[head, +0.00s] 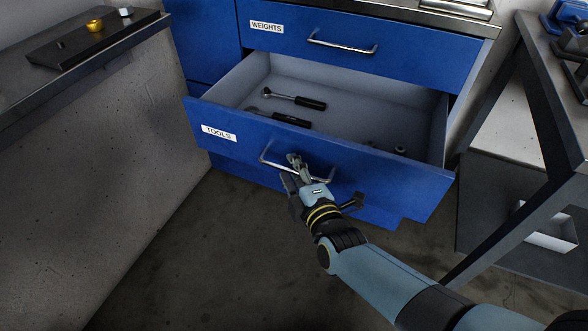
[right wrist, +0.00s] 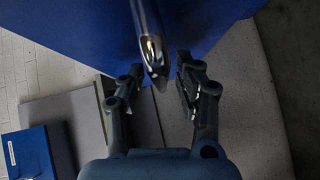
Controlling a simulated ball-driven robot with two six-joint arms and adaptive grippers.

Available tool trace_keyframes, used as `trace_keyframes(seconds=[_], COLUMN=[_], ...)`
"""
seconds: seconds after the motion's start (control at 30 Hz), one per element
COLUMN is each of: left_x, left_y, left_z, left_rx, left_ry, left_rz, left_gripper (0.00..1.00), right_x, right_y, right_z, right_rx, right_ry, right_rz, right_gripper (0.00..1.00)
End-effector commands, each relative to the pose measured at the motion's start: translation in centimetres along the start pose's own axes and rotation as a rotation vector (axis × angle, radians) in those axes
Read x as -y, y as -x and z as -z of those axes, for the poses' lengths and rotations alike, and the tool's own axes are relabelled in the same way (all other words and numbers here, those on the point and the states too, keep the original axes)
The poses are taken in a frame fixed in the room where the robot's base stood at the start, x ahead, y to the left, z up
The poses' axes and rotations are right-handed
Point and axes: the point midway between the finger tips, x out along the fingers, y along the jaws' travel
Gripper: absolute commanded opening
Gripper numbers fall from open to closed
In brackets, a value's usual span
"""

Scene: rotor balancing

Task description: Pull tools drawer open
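The tools drawer (head: 222,133), blue with a white TOOLS label, stands pulled well out of the cabinet, its grey inside exposed. Its metal bar handle (head: 273,164) is on the front. My right gripper (head: 290,170) is at the handle's middle. In the right wrist view, the handle (right wrist: 150,40) runs in from the top, its near end between the spread fingers (right wrist: 158,78). The fingers look open, with gaps beside the bar; contact cannot be told. My left gripper is not in view.
Two black-handled tools (head: 295,98) and small parts (head: 400,150) lie in the drawer. The WEIGHTS drawer (head: 290,30) above is shut. A grey bench (head: 90,150) stands left, a dark-legged table (head: 545,90) right. Floor in front of the drawer is clear.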

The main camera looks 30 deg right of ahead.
Motion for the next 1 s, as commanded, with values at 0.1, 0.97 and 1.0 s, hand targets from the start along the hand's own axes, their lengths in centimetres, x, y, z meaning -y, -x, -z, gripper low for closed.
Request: trace_keyframes(seconds=[0.1,0.97,1.0], left_x=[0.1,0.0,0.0], left_y=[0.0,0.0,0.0], left_z=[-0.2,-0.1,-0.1], left_rx=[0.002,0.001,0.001], left_ry=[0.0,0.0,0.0], left_rz=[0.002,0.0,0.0], left_gripper=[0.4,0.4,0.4], right_x=[0.1,0.0,0.0], right_y=[0.1,12.0,12.0], right_z=[0.0,0.0,0.0], right_rx=[0.0,0.0,0.0], right_ry=[0.001,0.0,0.0], right_rz=[0.002,0.001,0.0], right_gripper=[0.34,0.34,0.34])
